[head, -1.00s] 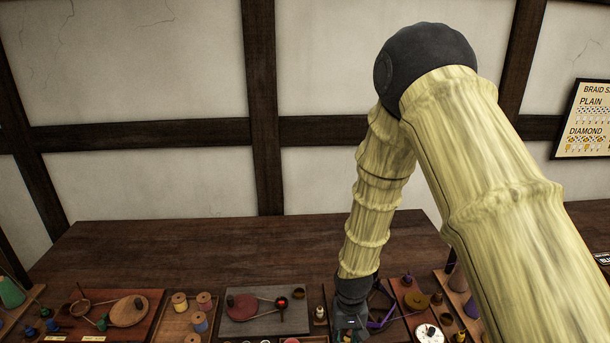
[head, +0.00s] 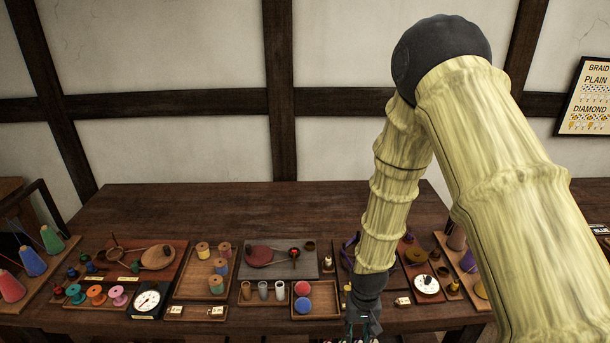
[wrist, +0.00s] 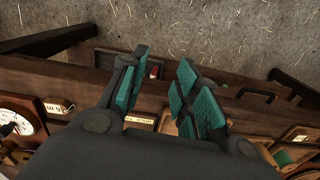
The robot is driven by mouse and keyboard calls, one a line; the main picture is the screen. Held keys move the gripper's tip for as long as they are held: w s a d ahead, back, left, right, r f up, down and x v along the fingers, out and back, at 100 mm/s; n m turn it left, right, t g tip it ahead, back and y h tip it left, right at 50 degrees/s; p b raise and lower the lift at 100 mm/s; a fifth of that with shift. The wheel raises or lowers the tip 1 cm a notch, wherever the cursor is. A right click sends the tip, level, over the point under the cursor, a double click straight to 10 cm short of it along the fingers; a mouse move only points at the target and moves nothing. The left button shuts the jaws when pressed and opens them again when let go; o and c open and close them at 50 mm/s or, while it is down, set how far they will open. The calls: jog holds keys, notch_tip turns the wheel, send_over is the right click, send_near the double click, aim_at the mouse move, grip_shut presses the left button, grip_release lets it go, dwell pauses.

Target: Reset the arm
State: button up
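My arm comes in from the right in the head view, bends at a dark elbow, and runs down to the table's front edge. My gripper (head: 363,326) is at the bottom of the head view, partly cut off by the frame. In the wrist view my gripper (wrist: 163,90) shows its teal finger pads spread apart with nothing between them. Behind the pads are the table's front edge and the straw-strewn floor (wrist: 220,30).
The wooden table (head: 230,205) is bare toward the back. Trays of spools (head: 203,249), a tray with red and blue balls (head: 335,300), a white dial (head: 147,300) and coloured cones (head: 32,262) fill its front. A braid chart (head: 590,100) hangs on the wall.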

jog(key=s+d+f+b, duration=0.3)
jog(key=s+f, duration=0.7)
jog(key=s, duration=0.5)
jog(key=s+d+f+b, duration=0.4)
jog(key=s+f, duration=0.6)
jog(key=s, duration=0.5)
jog(key=shift+s+d+f, duration=0.25)
jog(key=shift+s+d, duration=0.1)
jog(key=shift+d, duration=0.45)
